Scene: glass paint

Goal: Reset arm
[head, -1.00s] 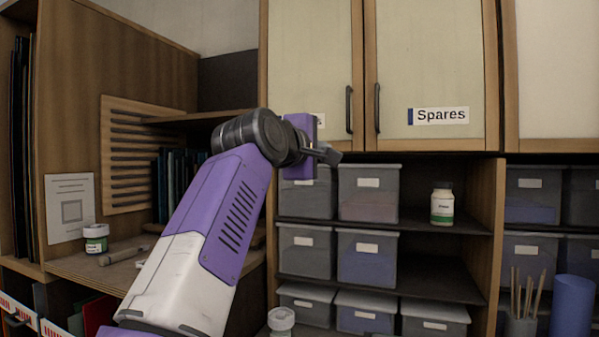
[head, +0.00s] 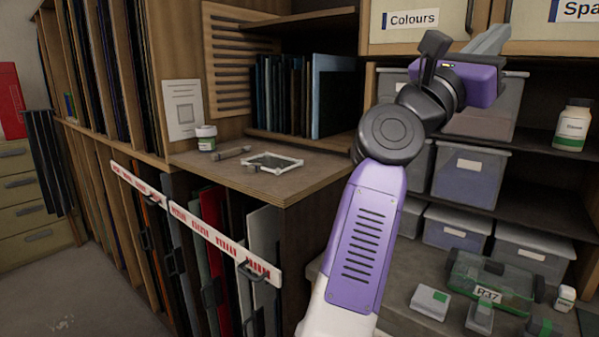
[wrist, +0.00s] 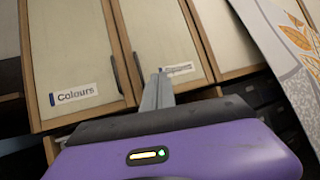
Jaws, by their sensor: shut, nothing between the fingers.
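My purple and white arm rises in the middle of the head view, folded at its dark upper joint. My gripper (head: 490,40) points up and to the right in front of the cupboards, its grey fingers together and holding nothing. In the wrist view my gripper (wrist: 158,88) shows as a narrow grey pair of closed fingers beyond the purple wrist housing. Behind them are cupboard doors with a "Colours" label (wrist: 75,94). The fingers look apart from the doors, but the gap is hard to judge.
Shelves of grey lidded bins (head: 466,176) stand right of my arm. A wooden worktop (head: 235,178) holds a jar (head: 206,137) and a small framed pane (head: 271,162). Open floor shows at lower left.

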